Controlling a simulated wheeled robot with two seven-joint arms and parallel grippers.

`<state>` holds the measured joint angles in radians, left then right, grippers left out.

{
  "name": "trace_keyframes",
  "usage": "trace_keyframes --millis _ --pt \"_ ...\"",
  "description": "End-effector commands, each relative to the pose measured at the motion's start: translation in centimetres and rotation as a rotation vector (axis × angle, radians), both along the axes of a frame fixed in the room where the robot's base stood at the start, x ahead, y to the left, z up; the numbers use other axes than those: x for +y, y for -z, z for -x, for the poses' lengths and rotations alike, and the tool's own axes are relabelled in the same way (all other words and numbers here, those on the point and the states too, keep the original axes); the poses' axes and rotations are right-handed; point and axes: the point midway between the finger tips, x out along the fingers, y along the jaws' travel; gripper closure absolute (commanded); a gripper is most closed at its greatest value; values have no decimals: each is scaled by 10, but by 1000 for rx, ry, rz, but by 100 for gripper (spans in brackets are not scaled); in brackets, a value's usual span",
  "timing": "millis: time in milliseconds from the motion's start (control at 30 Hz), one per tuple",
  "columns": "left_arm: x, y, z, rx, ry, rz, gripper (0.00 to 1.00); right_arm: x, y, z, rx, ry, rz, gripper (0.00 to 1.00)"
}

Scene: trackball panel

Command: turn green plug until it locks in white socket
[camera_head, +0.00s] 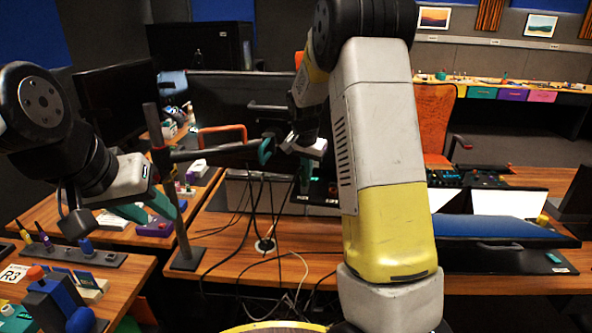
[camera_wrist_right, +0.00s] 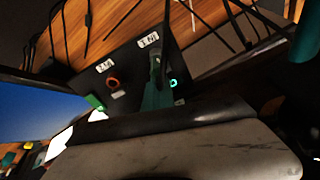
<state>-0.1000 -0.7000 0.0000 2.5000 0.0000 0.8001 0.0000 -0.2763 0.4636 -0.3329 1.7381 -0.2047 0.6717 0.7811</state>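I cannot pick out the green plug or the white socket with certainty. My right gripper (camera_head: 284,164) is high in the middle of the head view, above cables and a tabletop. Its teal fingers appear apart with nothing visible between them. In the right wrist view a dark panel (camera_wrist_right: 133,70) with white labels lies beyond the fingers.
A dark post (camera_head: 168,190) with a crossbar stands between my grippers. Loose black cables (camera_head: 262,205) hang over the wooden desk (camera_head: 225,250). Small colored parts crowd the left desks. A monitor (camera_head: 500,228) lies at the right. An orange chair (camera_head: 434,120) stands behind.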

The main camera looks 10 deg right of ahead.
Motion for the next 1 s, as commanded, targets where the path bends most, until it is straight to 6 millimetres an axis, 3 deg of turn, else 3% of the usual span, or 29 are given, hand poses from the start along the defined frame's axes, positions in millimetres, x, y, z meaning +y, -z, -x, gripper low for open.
trace_keyframes --millis 200,333,667,1000 --pt "0 0 0 0 0 0 64 0 2 2 7 0 0 100" --pt "0 0 0 0 0 0 64 1 2 2 7 0 0 76" --pt "0 0 0 0 0 0 64 2 -1 2 4 -1 -1 76" --pt "0 0 0 0 0 0 64 7 -50 16 1 -1 0 76"
